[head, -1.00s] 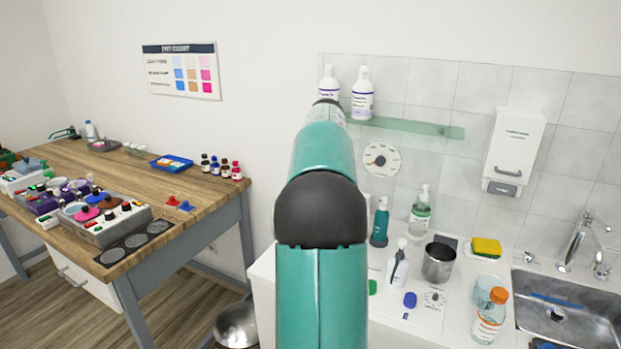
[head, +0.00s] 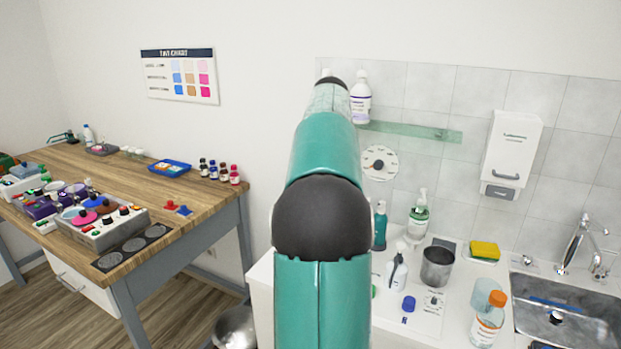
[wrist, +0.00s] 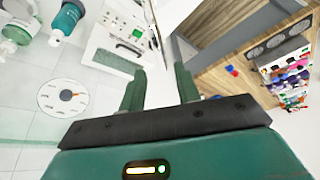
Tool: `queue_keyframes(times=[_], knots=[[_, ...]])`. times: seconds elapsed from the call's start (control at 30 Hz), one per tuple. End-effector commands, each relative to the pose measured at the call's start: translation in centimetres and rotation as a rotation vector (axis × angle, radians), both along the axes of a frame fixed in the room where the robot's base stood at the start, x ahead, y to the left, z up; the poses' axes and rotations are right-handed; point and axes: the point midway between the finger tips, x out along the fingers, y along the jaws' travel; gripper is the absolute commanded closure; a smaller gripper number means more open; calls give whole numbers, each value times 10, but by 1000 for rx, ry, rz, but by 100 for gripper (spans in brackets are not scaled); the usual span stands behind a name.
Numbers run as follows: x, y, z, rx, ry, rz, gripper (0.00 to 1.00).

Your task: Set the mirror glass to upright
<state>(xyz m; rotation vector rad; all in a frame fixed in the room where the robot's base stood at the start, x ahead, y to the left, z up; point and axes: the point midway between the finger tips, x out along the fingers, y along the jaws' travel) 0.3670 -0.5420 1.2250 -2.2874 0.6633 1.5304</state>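I cannot make out a mirror glass in either view. A round white dial (head: 380,163) with a dark knob is on the tiled wall, and it shows at the left of the wrist view (wrist: 50,98). A greenish glass strip or shelf (head: 425,133) runs along the wall above the dial. My gripper (wrist: 160,88) is open, its two fingers apart with nothing between them. It hangs above the counter and floor in the wrist view. In the head view my arm hides the gripper and part of the wall behind it.
A white bottle (head: 360,98) stands at the shelf's left end. The counter holds a metal cup (head: 437,267), a pump bottle (head: 418,222), a yellow sponge (head: 485,250) and an orange-capped bottle (head: 488,320) near the sink (head: 575,318). A wooden workbench (head: 130,184) stands at left.

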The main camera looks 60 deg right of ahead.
Motion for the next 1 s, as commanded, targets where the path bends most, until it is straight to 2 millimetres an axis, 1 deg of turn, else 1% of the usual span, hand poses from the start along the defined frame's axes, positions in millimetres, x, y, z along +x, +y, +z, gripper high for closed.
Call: queue_keyframes(times=[0.03,0.13,0.2,0.33,0.5,1.0], knots=[[-4,2,12,-3,-2,-1,68],[-11,6,32,-4,-2,-1,68],[-15,9,43,-2,-2,0,68],[-21,13,59,-1,-1,0,68],[-23,15,66,2,0,-1,68],[-23,15,66,2,0,-1,68]])
